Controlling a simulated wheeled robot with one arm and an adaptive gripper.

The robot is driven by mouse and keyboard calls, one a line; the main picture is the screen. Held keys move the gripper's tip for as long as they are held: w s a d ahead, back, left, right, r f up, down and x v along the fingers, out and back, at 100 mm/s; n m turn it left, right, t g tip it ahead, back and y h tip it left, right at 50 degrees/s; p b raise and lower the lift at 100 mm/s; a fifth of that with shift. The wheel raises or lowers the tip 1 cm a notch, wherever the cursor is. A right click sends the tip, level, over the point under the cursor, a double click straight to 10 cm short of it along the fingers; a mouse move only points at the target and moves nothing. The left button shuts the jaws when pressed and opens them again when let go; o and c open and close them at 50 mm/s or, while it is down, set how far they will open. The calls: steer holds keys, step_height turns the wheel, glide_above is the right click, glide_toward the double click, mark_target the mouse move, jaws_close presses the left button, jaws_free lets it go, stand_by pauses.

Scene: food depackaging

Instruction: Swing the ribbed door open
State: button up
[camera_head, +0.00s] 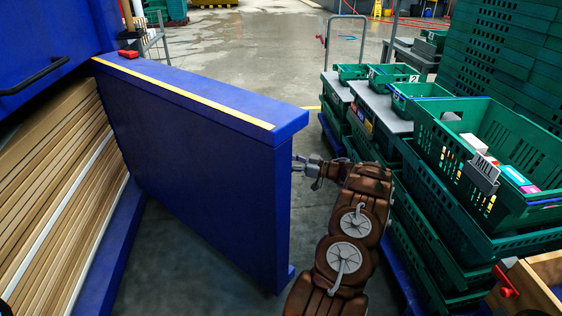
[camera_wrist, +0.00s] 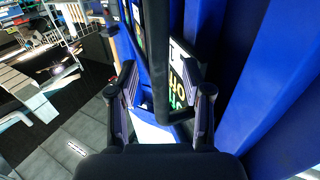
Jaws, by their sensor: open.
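A blue ribbed surface, which looks like the ribbed door (camera_wrist: 272,75), fills the right of the wrist view. A black bar handle (camera_wrist: 161,60) runs down in front of it and bends at its lower end. My gripper (camera_wrist: 165,85) is open, with the handle between its two fingers in the picture; I cannot tell whether they touch it. In the head view my gripper (camera_head: 308,168) is beside the right end of a thick blue panel (camera_head: 215,180). The ribs and handle are hidden there.
Green crates (camera_head: 490,150) are stacked close on the right of my arm. A blue unit with boards (camera_head: 50,190) stands at the left, with a red-and-black object (camera_head: 130,53) on the panel top. Open floor (camera_head: 250,50) lies beyond.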

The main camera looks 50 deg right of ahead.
steer(key=v, duration=0.8)
steer(key=shift+s, duration=0.25)
